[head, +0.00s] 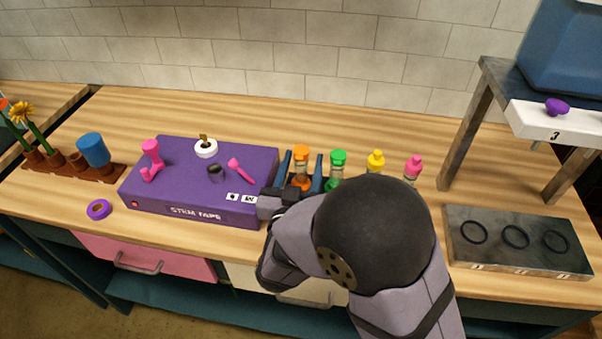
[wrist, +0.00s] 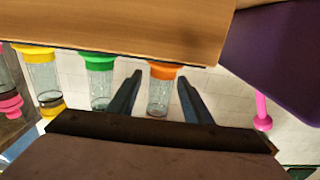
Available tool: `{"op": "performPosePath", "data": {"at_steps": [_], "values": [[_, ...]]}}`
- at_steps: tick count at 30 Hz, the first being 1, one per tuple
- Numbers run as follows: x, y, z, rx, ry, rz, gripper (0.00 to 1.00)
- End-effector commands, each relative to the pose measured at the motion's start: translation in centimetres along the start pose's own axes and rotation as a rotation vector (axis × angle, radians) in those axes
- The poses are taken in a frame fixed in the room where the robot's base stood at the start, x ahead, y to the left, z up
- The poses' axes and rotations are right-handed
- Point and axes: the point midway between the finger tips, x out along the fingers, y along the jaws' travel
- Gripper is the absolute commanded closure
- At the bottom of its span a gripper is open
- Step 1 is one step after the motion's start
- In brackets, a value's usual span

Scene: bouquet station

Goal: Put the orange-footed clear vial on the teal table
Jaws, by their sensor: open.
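In the wrist view the clear vial (wrist: 159,96) appears between the two fingers, with a visible gap on each side. My gripper (head: 303,156) is open, its blue fingers left and right of the vial; they also show in the wrist view (wrist: 160,77). A raised table (head: 497,80) with a dark bluish top stands at the far right; I cannot tell surely whether it is the teal one.
Green (head: 338,158), yellow (head: 376,160) and pink (head: 414,166) vials stand to the right. The purple box (head: 180,190) with small items lies left. A grey block with rings (head: 490,258) is at front right. A blue container (head: 565,50) occupies the raised table.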

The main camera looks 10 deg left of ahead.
Motion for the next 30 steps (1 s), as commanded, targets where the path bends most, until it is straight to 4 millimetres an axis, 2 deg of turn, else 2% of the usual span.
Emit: {"op": "performPosePath", "data": {"at_steps": [3,6,14,18,20,30], "values": [[1.4,0.1,-0.1,0.0,0.0,0.003,0.55],[2.0,0.0,-0.1,0.001,0.0,0.001,0.55],[2.1,0.0,0.0,0.001,0.0,0.0,0.55],[2.1,0.0,0.0,0.001,0.0,0.0,0.88],[2.1,0.0,0.0,0.001,0.0,0.0,1.0],[2.1,0.0,-0.4,0.003,0.004,0.0,1.0]]}}
